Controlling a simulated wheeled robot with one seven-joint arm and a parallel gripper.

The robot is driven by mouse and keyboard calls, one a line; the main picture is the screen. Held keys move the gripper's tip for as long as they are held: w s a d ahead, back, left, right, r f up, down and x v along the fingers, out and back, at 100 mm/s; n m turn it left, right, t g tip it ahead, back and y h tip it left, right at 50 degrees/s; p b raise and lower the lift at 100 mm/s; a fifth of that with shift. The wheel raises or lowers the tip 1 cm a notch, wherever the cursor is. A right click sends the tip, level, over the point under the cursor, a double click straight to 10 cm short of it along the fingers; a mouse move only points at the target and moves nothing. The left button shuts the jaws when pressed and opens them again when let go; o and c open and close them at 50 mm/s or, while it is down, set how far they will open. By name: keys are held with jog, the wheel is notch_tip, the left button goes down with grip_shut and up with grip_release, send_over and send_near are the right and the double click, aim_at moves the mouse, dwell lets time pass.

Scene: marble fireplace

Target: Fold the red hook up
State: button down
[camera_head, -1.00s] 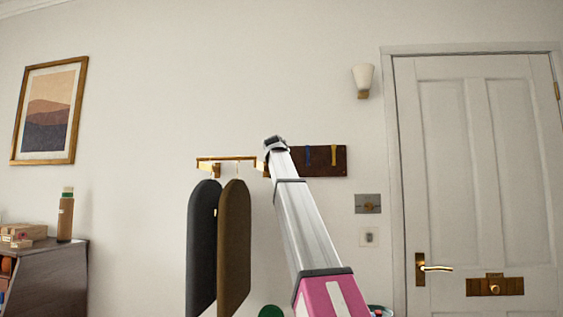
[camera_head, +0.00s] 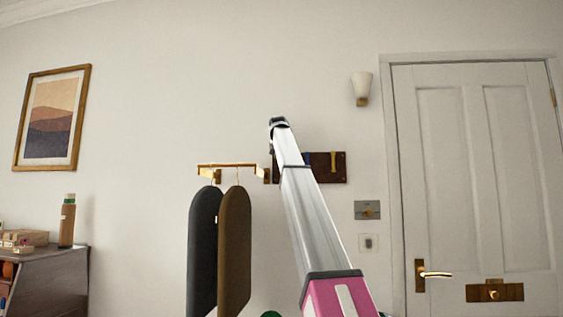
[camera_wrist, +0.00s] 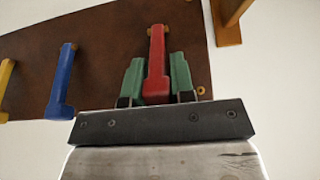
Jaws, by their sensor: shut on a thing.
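The red hook (camera_wrist: 157,65) is on a dark wooden board (camera_wrist: 110,50), with its mount at the upper end in the wrist view. My gripper (camera_wrist: 157,72) has its two green fingers on either side of the hook and is shut on it. In the head view my gripper (camera_head: 278,122) shows at the end of my arm, just above the left end of the board (camera_head: 323,172). The red hook is hidden behind my arm there.
A blue hook (camera_wrist: 65,80) and a yellow hook (camera_wrist: 6,85) sit on the same board. A switch plate (camera_head: 367,210) and a door (camera_head: 475,180) are to the right.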

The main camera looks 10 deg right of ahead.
jog(key=shift+w, duration=0.15)
dwell(0.4)
jog(key=c, duration=1)
grip_release()
jog(key=shift+o, duration=0.2)
jog(key=shift+r, duration=0.15)
jog(key=v, duration=1)
jog(key=shift+r, duration=0.35)
